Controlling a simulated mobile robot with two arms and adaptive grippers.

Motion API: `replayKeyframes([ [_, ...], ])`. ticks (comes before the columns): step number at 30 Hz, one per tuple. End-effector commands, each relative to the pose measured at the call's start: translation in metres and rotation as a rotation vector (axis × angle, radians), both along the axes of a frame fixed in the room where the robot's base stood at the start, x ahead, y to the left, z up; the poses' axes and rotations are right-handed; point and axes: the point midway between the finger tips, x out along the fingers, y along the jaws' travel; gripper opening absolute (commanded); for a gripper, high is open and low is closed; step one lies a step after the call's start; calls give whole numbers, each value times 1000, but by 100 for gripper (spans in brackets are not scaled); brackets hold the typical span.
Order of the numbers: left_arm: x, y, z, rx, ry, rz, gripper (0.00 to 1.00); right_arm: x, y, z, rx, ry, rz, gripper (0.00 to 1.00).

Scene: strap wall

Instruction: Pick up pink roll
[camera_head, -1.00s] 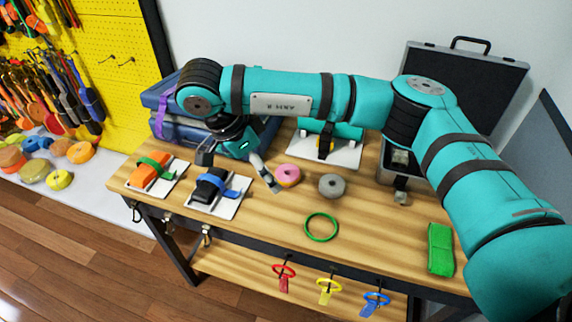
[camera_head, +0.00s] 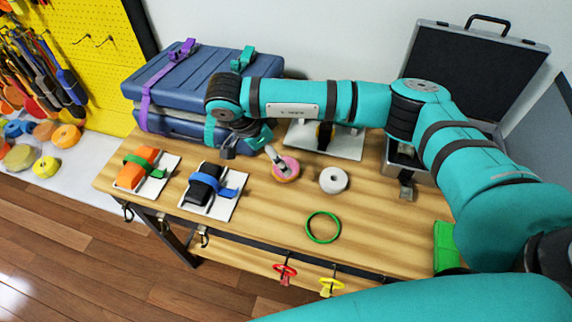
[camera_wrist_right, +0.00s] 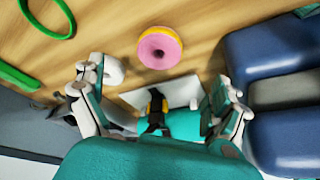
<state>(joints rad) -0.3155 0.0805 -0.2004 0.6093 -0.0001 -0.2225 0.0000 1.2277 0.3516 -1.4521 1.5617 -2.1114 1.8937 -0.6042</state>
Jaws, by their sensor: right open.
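The pink roll (camera_head: 291,174), a thick ring with a yellowish side, lies flat on the wooden workbench (camera_head: 275,225). In the right wrist view the pink roll (camera_wrist_right: 175,47) lies just beyond the fingertips, roughly centred between them and not held. My right gripper (camera_head: 252,153) hangs above the bench at the end of the teal arm. One finger overlaps the roll's upper left in the head view; I cannot tell whether it touches. In the right wrist view my right gripper (camera_wrist_right: 158,80) is wide open and empty. My left gripper is not seen.
A white roll (camera_head: 343,180) lies right of the pink one. A green ring (camera_head: 310,232) lies nearer the front edge. Blue cases (camera_head: 200,88) stand behind left. Strapped blocks on white plates (camera_head: 222,205) lie left. An open case (camera_head: 465,85) is at the right.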

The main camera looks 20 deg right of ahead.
Motion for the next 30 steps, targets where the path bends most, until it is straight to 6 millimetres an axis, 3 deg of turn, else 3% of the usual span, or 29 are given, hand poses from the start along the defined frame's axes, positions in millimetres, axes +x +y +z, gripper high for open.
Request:
replayKeyframes([
  [4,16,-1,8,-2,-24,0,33,1,-7,-18,1,2,-1,100],
  [9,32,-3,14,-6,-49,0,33,1,-11,-27,0,1,1,100],
  [15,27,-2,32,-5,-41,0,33,0,-22,-52,-1,4,-3,100],
  [19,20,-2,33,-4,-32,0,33,2,-27,-68,1,2,-1,100],
  [27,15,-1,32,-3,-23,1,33,3,-28,-74,1,0,1,100],
  [30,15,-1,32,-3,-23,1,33,3,-28,-73,1,0,1,90],
])
